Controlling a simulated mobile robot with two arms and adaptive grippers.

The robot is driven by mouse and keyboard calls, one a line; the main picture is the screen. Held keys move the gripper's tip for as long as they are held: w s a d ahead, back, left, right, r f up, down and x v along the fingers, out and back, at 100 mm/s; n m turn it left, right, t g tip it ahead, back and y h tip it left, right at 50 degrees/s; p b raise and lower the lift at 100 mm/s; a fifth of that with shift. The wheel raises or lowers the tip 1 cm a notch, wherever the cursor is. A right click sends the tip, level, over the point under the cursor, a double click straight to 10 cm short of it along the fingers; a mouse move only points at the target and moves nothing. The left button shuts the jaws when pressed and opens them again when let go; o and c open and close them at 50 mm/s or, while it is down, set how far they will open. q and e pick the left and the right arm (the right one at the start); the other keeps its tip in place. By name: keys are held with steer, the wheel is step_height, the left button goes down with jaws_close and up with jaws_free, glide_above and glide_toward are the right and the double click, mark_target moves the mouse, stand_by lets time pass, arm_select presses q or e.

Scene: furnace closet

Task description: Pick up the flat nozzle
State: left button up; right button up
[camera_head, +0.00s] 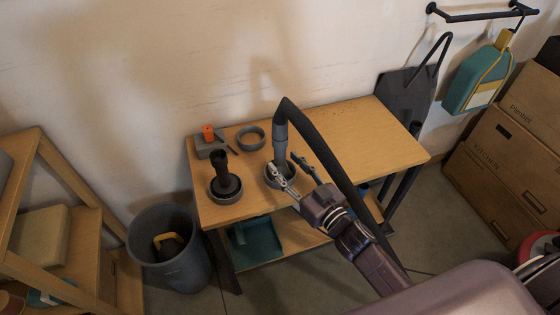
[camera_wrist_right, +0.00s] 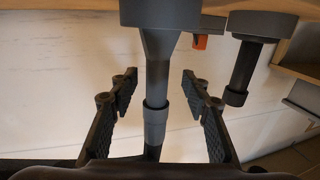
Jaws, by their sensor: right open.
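A grey nozzle (camera_head: 279,152), which looks like the flat nozzle, stands upright in a round holder on the wooden table. In the right wrist view, which is upside down, the nozzle (camera_wrist_right: 157,68) flares towards its holder (camera_wrist_right: 160,13). A grey cuff and the black hose (camera_head: 322,140) join its upper end. My right gripper (camera_head: 292,172) is open at the nozzle. In the wrist view its fingers (camera_wrist_right: 157,92) lie on either side of the tube, with visible gaps. My left gripper is not in view.
A dark nozzle (camera_head: 222,174) stands in another holder to the left. Behind are an empty ring (camera_head: 250,138) and a grey block with an orange part (camera_head: 208,132). The table's right half (camera_head: 365,130) is clear. A bin (camera_head: 170,255) stands at lower left; boxes (camera_head: 510,165) stand right.

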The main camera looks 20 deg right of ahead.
mark_target(283, 160)
steer(key=x, duration=0.4)
steer(key=shift+w+d, duration=0.1)
steer(key=shift+d, duration=0.05)
steer(key=shift+c, duration=0.5)
jaws_close()
